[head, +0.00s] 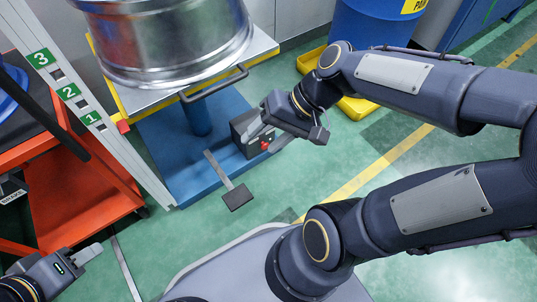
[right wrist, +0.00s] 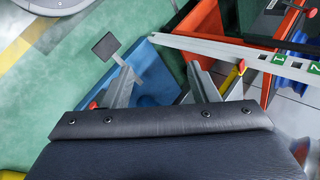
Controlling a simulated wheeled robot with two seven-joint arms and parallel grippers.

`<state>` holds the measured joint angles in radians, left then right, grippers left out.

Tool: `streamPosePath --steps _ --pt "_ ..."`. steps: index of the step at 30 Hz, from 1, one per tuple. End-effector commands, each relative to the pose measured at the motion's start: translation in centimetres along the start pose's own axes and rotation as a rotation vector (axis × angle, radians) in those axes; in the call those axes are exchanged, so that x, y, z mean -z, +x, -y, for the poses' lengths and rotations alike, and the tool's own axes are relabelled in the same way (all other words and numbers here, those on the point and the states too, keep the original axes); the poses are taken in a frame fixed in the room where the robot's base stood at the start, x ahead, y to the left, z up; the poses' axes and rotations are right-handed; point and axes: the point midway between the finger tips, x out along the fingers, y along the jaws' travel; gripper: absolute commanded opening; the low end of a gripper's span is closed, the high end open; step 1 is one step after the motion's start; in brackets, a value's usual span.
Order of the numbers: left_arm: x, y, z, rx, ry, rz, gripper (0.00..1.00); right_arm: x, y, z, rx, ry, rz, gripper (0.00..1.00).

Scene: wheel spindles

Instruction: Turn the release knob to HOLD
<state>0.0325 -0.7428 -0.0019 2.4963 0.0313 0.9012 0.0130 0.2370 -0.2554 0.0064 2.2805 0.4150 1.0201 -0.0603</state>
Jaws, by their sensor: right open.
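A small red knob (head: 265,146) shows on the dark box (head: 243,136) at the blue lift base. My right gripper (head: 268,139) is over that box, its fingers apart and close to the knob. In the right wrist view the two fingers (right wrist: 160,82) are spread with nothing between them. A red bit (right wrist: 93,105) shows beside the left finger there, mostly hidden. I cannot tell whether a finger touches the knob, and its markings are not readable. My left gripper (head: 88,254) is at the lower left, away from the lift; its opening is not clear.
A metal wheel rim (head: 165,45) sits on the lift platform (head: 259,50). A scale post (head: 84,105) marked 1, 2, 3 stands left, beside an orange cart (head: 75,195). A pedal (head: 238,197) extends in front of the blue base (head: 165,160). A blue drum (head: 375,25) stands behind.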

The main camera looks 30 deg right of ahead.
Motion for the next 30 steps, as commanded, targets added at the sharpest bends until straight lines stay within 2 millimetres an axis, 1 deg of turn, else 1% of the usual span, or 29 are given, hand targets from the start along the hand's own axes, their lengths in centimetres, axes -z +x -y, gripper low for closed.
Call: streamPosePath --steps 1,5,8,9,11,12,14,15,17,18,20,21,22,23,24,26,27,30 --pt "0.0 0.1 0.0 0.0 0.0 0.0 0.36 1.0 0.7 0.0 0.032 0.058 0.039 0.54" --pt "-0.1 0.1 0.1 0.0 0.0 0.0 0.36 4.2 2.4 0.3 0.154 0.223 0.136 0.54" --pt "-0.1 0.3 0.1 0.0 0.0 0.0 0.36 7.7 4.2 -0.1 0.283 0.386 0.207 0.54" --pt "-0.2 0.3 0.1 0.0 0.0 0.0 0.36 9.2 5.1 -0.6 0.342 0.456 0.232 0.54" --pt "-0.2 0.4 0.2 0.0 0.0 0.0 0.36 11.7 6.5 -1.5 0.436 0.563 0.261 0.54" --pt "-0.2 0.5 0.2 0.0 0.0 0.0 0.36 13.3 7.5 -2.4 0.501 0.634 0.273 0.54" --pt "-0.3 0.5 0.2 0.0 0.0 0.0 0.36 15.7 9.1 -4.1 0.601 0.742 0.285 0.54" --pt "-0.3 0.6 0.3 0.0 0.0 0.0 0.36 17.2 10.2 -5.4 0.669 0.813 0.288 0.54" --pt "-0.3 0.6 0.3 0.0 0.0 0.0 0.36 19.4 11.9 -7.8 0.772 0.921 0.282 0.54" --pt "-0.3 0.7 0.3 0.0 0.0 0.0 0.36 20.7 13.2 -9.6 0.842 0.992 0.27 0.54" --pt "-0.4 0.8 0.3 0.0 0.0 0.0 0.36 22.3 15.2 -12.6 0.946 1.1 0.246 0.54" --pt "-0.4 0.8 0.4 0.0 0.0 0.0 0.36 23.1 16.5 -14.8 1.017 1.169 0.223 0.54" --pt "-0.4 0.8 0.4 0.0 0.0 0.0 0.36 23.6 17.6 -16.5 1.067 1.222 0.202 0.54" --pt "-0.4 0.9 0.4 0.0 0.0 0.0 0.36 24.0 18.7 -18.3 1.119 1.274 0.178 0.54" --pt "-0.5 0.9 0.4 0.0 0.0 0.0 0.36 24.3 20.2 -20.6 1.183 1.34 0.143 0.54" --pt "-0.5 0.9 0.4 0.0 0.0 0.0 0.36 24.4 22.3 -23.9 1.271 1.431 0.084 0.54" --pt "-0.5 1.0 0.5 0.0 0.0 0.0 0.36 24.2 23.6 -26.0 1.325 1.486 0.044 0.54" --pt "-0.5 1.0 0.5 0.0 0.0 0.0 0.36 23.3 26.4 -30.2 1.429 1.6 -0.054 0.54"
